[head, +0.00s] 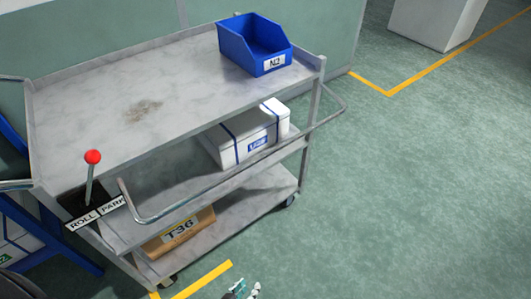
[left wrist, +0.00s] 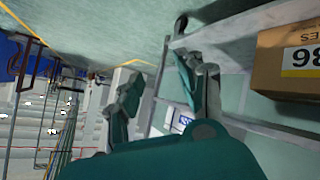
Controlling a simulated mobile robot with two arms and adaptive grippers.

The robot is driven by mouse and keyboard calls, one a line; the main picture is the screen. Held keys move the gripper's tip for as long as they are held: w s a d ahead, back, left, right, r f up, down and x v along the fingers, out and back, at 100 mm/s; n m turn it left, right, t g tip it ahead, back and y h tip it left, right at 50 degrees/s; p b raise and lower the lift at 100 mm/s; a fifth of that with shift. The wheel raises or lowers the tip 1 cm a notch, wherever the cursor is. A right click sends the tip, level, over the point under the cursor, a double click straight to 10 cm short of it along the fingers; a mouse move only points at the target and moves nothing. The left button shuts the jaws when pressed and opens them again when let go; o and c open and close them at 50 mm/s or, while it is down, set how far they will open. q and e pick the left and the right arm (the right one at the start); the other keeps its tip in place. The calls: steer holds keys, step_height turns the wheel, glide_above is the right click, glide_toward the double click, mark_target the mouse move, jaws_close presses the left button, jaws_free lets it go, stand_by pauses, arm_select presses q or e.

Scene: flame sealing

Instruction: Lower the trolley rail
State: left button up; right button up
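The steel trolley (head: 60,110) stands in the middle-left of the head view. Its tubular rail (head: 235,172) runs along the near long side and sticks out from the trolley, its bent ends joining near the corner posts. My left gripper (head: 242,291) just shows at the bottom edge of the head view, low over the floor, well apart from the rail. In the left wrist view the left gripper (left wrist: 158,90) has its fingers spread with nothing between them. I cannot make out the rail there. My right gripper is not in view.
A red-knobbed lever (head: 92,158) stands by a ROLL/PARK plate (head: 97,213). A blue bin (head: 240,48) sits on the top deck, a white box (head: 225,148) on the middle shelf, a carton (head: 190,232) on the bottom. The floor (head: 430,180) to the right is clear.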

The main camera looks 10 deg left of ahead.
arm_select(q)
steer(key=w+d+r+n+t, duration=0.1)
steer(key=w+r+n+t, duration=0.25)
steer(key=r, duration=0.45)
steer(key=w+d+r+n+t, duration=0.1)
steer(key=w+r+n+t, duration=0.2)
steer(key=r, duration=0.6)
steer(key=n+t+y+b, duration=0.1)
steer(key=n+t+y, duration=0.3)
steer(key=n, duration=0.2)
glide_toward(264, 154)
steer(key=x, duration=0.3)
steer(key=p+x, duration=0.1)
steer(key=x, duration=0.2)
steer(key=p+x, duration=0.1)
steer(key=x, duration=0.2)
steer(key=shift+w+a+f, duration=0.1)
steer(key=shift+w+f, duration=0.2)
steer(key=shift+w, duration=0.2)
jaws_close()
